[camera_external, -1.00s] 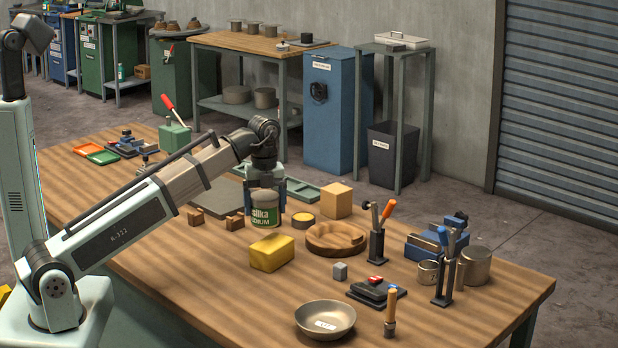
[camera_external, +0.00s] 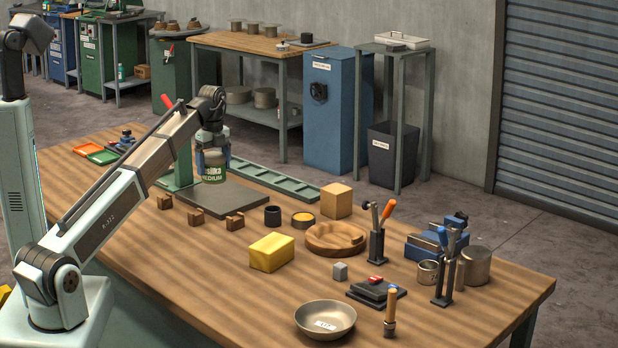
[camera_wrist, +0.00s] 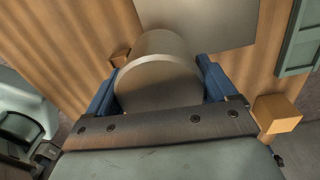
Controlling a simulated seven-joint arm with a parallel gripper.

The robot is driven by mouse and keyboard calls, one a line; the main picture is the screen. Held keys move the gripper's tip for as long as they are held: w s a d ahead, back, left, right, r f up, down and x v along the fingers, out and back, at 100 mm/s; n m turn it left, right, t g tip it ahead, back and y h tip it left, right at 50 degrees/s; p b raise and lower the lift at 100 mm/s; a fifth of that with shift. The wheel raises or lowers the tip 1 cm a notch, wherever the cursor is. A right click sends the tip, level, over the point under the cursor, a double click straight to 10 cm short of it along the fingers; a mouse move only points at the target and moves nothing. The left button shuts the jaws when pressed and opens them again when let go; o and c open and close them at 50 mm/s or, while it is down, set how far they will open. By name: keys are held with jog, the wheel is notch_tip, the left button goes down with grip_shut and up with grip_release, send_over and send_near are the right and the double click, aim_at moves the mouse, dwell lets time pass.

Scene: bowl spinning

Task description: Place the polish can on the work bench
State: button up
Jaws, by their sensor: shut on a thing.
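The work bench (camera_external: 190,265) is the wooden table underneath.
A metal bowl (camera_external: 325,318) and tools stand at the right. The bench's front left is clear.

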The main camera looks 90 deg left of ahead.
jog(key=a+r+n, duration=0.1)
jog(key=a+r, duration=0.1)
jog(key=a, duration=0.9)
jog(key=shift+s+d+f, duration=0.15)
jog(key=shift+f, duration=2.4)
jog(key=shift+s+d+f, duration=0.1)
jog(key=shift+s+f, duration=0.05)
jog(key=shift+f, duration=2.4)
jog(key=shift+f, duration=0.1)
jog(key=o, duration=1.1)
notch_tip(320, 180, up, 12)
jog(key=shift+r, duration=0.15)
